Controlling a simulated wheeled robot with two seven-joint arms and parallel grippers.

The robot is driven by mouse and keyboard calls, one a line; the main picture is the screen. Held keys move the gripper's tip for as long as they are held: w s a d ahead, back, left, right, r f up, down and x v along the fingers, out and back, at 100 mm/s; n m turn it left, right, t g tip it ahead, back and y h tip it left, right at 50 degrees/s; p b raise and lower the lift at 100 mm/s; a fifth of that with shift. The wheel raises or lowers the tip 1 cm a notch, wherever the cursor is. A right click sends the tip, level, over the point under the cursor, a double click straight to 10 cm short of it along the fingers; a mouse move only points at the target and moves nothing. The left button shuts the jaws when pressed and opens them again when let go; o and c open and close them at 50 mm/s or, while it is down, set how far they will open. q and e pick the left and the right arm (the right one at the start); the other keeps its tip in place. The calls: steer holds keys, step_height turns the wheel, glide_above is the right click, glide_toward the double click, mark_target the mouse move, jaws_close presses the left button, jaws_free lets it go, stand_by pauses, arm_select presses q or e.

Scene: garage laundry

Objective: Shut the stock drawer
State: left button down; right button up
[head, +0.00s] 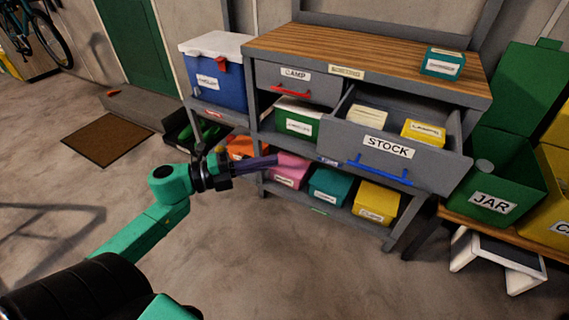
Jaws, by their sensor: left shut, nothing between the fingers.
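The stock drawer (423,159) is grey, has a white STOCK label and a blue handle (380,170), and is pulled out from the workbench. A yellow box (423,132) and a cream-coloured stack (367,115) lie inside it. My left gripper (270,161) is shut and empty, to the left of the stock drawer and lower than its front, apart from the handle in the picture. My right gripper is not in view.
The camp drawer (325,89) with a red handle is beside it, closed. A lower shelf holds pink, teal (329,186) and yellow boxes. A green JAR bin (500,185) stands at the right. The floor (240,260) in front is clear.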

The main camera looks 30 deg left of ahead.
arm_select(q)
glide_toward(330, 139)
steer(key=d, duration=0.4)
steer(key=w, duration=0.3)
steer(key=shift+w+d, duration=0.2)
steer(key=shift+w, duration=0.4)
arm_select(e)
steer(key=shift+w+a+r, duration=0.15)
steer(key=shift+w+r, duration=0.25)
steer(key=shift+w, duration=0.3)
arm_select(q)
steer(key=shift+w+r, duration=0.1)
